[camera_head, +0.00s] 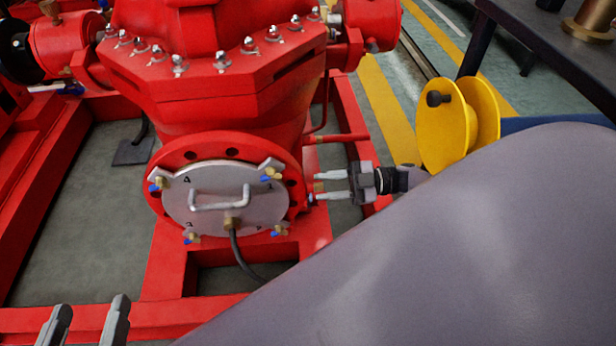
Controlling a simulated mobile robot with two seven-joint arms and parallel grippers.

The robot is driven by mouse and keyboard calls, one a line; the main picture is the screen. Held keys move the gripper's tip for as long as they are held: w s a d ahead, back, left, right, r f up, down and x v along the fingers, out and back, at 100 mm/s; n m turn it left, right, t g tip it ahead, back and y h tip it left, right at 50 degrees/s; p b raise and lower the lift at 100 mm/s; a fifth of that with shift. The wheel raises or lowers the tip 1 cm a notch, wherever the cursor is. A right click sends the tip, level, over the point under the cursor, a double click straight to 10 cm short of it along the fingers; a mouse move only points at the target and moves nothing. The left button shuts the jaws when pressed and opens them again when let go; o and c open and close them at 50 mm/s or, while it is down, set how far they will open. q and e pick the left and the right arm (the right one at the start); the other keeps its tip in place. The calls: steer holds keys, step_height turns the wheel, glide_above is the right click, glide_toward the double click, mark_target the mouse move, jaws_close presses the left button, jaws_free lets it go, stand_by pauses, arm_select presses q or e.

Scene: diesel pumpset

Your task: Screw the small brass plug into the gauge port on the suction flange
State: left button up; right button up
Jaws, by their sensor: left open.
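The suction flange (163,165) is a round red flange low on the red pump, faced by a silver plate (205,178) with a bar handle. My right gripper (317,186) reaches in from the right, its fingers pointing left at the flange's right rim. A small brass plug (318,187) shows between its fingertips, close beside the rim, and the jaws look shut on it. The gauge port is hidden or too small to make out, so I cannot tell if the plug touches it. My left gripper (87,323) is open and empty at the bottom left.
Several blue and brass clamp bolts (157,184) ring the plate. A black hose (241,258) hangs from a brass fitting (232,223). The red base frame (165,270) runs below. A yellow reel (443,125) and dark table (560,40) stand right. My arm covers the lower right.

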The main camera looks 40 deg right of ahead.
stand_by(0.8)
jaws_close()
